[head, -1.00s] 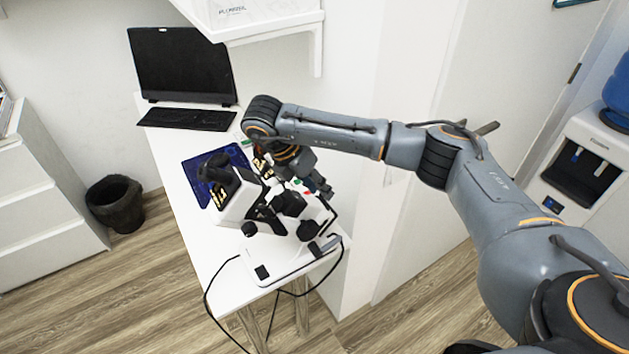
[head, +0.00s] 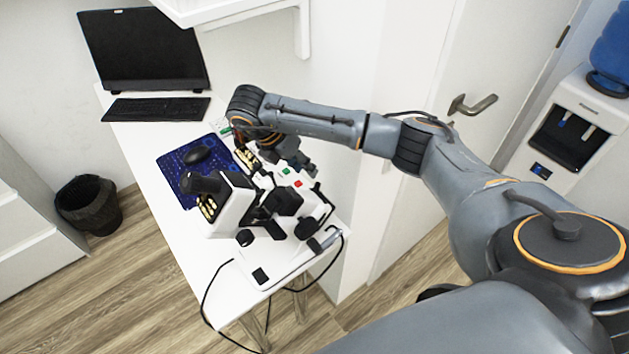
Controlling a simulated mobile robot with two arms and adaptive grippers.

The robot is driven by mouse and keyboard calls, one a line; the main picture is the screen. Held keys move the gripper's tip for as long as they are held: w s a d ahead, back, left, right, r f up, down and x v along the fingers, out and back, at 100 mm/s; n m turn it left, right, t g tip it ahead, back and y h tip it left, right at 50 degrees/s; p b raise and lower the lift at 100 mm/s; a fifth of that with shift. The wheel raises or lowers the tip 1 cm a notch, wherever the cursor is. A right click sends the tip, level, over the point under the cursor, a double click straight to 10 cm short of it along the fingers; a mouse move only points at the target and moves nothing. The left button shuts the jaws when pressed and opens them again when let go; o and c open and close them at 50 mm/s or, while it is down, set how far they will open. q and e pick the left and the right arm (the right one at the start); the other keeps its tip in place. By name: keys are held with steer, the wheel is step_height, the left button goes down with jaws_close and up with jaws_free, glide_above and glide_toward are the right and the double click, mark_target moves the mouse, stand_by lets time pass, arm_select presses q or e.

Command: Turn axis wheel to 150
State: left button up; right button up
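A white and black microscope (head: 232,205) stands on the white table. Black round knobs show low on it, one at the front left (head: 245,238) and one at the right (head: 305,229). I cannot tell which part is the axis wheel, and no scale or number is readable. My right gripper (head: 308,167) is at the far right side of the microscope, close to its upper part. Its fingers are small and dark, and I cannot tell whether they are open or touch anything. My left gripper is out of view.
A dark laptop or monitor (head: 145,50), a keyboard (head: 157,109) and a mouse (head: 197,155) on a blue mat (head: 172,172) are on the table (head: 140,140). A shelf (head: 235,12) hangs above. A black cable (head: 207,300) hangs off the front. A bin (head: 90,205) stands left, a water dispenser (head: 592,110) right.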

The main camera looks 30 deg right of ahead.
mark_target(315, 185)
steer(key=x, duration=0.2)
steer(key=shift+f, duration=0.35)
steer(key=p+x, duration=0.1)
steer(key=x, duration=0.2)
steer(key=shift+w+d+f, duration=0.15)
steer(key=shift+d+f, duration=0.05)
steer(key=shift+d, duration=0.1)
steer(key=shift+d+f, duration=0.15)
steer(key=shift+f, duration=0.15)
steer(key=shift+d+f, duration=0.1)
steer(key=shift+f, duration=0.35)
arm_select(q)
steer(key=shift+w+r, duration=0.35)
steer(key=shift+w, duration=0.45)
arm_select(e)
jaws_close()
